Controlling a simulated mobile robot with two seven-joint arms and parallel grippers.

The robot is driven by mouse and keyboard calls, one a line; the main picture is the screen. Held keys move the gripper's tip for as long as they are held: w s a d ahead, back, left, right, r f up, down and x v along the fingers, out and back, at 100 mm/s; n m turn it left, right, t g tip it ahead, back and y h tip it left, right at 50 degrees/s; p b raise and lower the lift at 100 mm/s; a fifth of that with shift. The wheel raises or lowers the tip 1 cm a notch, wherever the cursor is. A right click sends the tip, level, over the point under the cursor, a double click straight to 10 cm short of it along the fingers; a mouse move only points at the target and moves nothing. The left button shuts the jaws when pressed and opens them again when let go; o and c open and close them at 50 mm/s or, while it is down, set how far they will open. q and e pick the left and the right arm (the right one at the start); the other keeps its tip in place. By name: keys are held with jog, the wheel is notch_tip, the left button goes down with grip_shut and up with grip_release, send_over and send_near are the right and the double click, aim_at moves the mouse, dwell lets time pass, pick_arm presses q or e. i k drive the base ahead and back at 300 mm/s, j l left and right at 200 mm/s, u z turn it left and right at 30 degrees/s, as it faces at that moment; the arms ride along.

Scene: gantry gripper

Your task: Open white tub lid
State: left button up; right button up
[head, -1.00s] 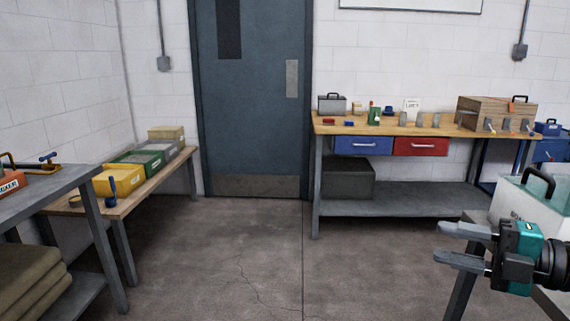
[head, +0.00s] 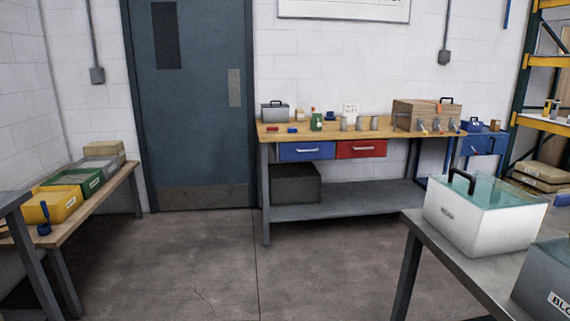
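The white tub (head: 476,227) stands on a grey table at the right of the head view. Its see-through teal lid (head: 500,190) lies on top, with a black handle (head: 461,180) near the left edge. The lid looks closed. Neither of my grippers shows in the view now.
A grey bin (head: 545,283) stands just in front of the tub on the grey table (head: 440,247), cut by the frame edge. A wooden workbench (head: 380,131) with drawers and small items is at the back. A bench with yellow and green bins (head: 62,200) is at left. The middle floor is clear.

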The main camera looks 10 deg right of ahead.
aim_at(454, 169)
jog(key=z, duration=0.4)
jog(key=i+z, duration=0.1)
jog(key=z, duration=0.3)
jog(key=j+z, duration=0.1)
jog(key=z, duration=0.35)
jog(key=i+z, duration=0.1)
jog(key=z, duration=0.3)
jog(key=j+z, duration=0.1)
jog(key=z, duration=0.3)
jog(key=i+j+z, duration=0.1)
jog(key=j+z, duration=1)
jog(key=j, duration=0.65)
